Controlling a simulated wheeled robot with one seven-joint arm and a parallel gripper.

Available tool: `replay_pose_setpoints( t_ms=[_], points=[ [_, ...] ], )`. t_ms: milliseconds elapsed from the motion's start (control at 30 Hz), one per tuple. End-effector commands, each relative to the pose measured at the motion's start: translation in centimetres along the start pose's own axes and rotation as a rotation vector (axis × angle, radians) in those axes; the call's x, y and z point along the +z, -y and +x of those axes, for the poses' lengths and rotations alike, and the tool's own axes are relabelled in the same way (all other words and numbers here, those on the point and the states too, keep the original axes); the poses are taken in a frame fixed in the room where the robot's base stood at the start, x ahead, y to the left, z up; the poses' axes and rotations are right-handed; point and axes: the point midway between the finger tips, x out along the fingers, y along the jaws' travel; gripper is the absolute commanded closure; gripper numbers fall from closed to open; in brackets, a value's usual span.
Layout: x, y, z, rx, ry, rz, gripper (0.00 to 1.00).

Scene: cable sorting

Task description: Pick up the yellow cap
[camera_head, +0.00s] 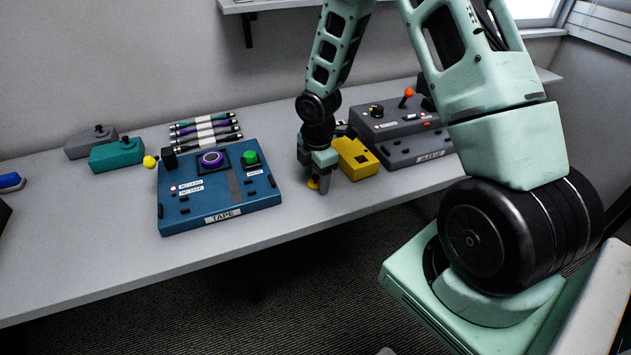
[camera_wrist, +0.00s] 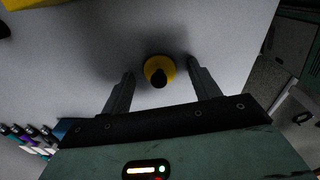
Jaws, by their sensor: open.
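The yellow cap (camera_wrist: 152,66) is a round yellow disc with a dark knob on it, lying on the grey table. In the wrist view it sits between the tips of my gripper (camera_wrist: 159,74), whose two fingers are apart and empty.
A yellow box (camera_head: 354,160) stands just right of my gripper. A blue TAPE panel (camera_head: 199,203) is at the left and a grey panel (camera_head: 405,150) at the right. Several cables (camera_head: 204,128) lie behind. The table's front edge is near.

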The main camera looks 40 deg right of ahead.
Motion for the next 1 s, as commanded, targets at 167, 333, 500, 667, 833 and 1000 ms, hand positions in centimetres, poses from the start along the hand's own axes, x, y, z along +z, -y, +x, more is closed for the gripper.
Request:
replay_pose_setpoints(
  t_ms=[167, 333, 500, 667, 833, 1000],
  points=[
    [0.0, 0.0, 0.0, 0.0, 0.0, 0.0, 0.58],
    [0.0, 0.0, -0.1, 0.0, 0.0, 0.001, 0.86],
    [0.0, 0.0, -0.1, 0.0, 0.0, 0.001, 0.86],
    [0.1, -0.1, -0.4, 0.001, 0.0, 0.002, 0.86],
    [0.1, -0.3, -2.9, 0.006, 0.0, 0.003, 0.86],
    [0.1, -0.5, -6.4, 0.005, 0.001, 0.003, 0.86]
  ],
)
